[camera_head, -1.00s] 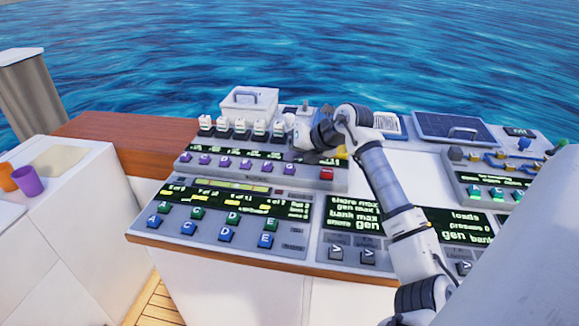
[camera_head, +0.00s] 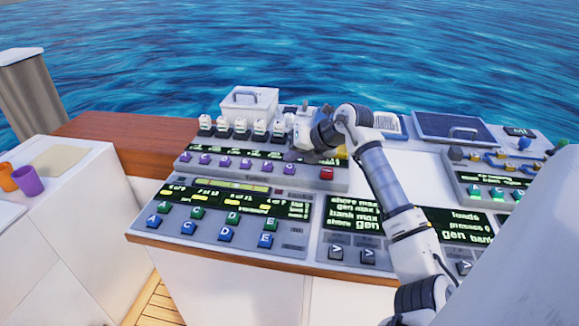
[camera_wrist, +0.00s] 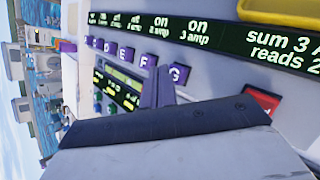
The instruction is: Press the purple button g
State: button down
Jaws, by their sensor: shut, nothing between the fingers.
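The purple button g (camera_head: 289,168) is the rightmost of the row of purple buttons on the upper panel. In the wrist view its letter G faces the camera (camera_wrist: 179,74), next to the buttons marked F and E. My gripper (camera_head: 297,156) is right above and behind that button in the head view, partly hidden by its own wrist. In the wrist view my gripper's dark fingers (camera_wrist: 160,88) are together and empty, with their tip beside and partly over button g. I cannot tell whether the tip touches it.
A red button (camera_head: 326,174) sits just right of button g. A dark display strip (camera_head: 236,151) runs behind the purple row, with white switches (camera_head: 240,128) beyond. A lower panel (camera_head: 225,215) has blue and green lettered buttons. A yellow piece (camera_wrist: 285,12) is close to the wrist camera.

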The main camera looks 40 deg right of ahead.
jog(key=shift+f+b, duration=0.35)
jog(key=shift+f, duration=0.05)
jog(key=shift+f+b, duration=0.6)
jog(key=shift+f, duration=0.2)
dwell(1.0)
jog(key=shift+r, duration=0.1)
jog(key=shift+r+p, duration=0.55)
jog(key=shift+r, duration=0.55)
jog(key=shift+r+p, duration=1.25)
jog(key=shift+r, duration=1.3)
notch_tip(320, 180, up, 7)
jog(key=p, duration=0.3)
send_over(293, 168)
